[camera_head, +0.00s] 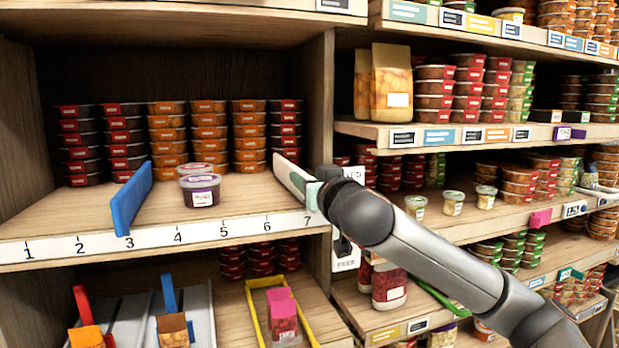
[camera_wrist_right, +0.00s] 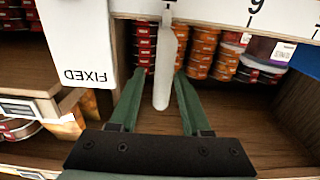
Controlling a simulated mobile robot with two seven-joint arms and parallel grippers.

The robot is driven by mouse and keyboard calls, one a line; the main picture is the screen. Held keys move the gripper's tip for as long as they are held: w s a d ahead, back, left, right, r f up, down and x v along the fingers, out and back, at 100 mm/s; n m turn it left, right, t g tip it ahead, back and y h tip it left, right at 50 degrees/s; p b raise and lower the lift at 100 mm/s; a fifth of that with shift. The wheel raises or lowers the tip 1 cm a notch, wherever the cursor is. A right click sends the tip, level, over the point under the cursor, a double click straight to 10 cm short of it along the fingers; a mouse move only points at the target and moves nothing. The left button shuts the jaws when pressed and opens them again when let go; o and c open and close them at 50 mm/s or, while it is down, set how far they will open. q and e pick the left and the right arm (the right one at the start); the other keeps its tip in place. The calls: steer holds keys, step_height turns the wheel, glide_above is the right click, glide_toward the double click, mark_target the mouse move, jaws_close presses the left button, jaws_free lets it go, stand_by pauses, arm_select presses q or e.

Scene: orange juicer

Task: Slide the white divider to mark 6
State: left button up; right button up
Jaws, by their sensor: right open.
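The white divider (camera_head: 288,176) stands on the shelf near mark 7 in the head view, close to the right side wall. In the wrist view the white divider (camera_wrist_right: 166,72) lies between the two green fingers of my right gripper (camera_wrist_right: 157,90), with a visible gap to each. My right gripper (camera_head: 308,190) is open at the divider's front end and partly covers it in the head view. The number strip (camera_head: 178,238) runs along the shelf's front edge, with mark 6 left of the divider. My left gripper is not in view.
A blue divider (camera_head: 131,197) stands near mark 3. Stacked cups line the shelf back. The shelf floor around mark 6 is clear. A white FIXED label (camera_wrist_right: 78,40) hangs beside my right gripper.

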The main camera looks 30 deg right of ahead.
jaws_close()
stand_by(1.4)
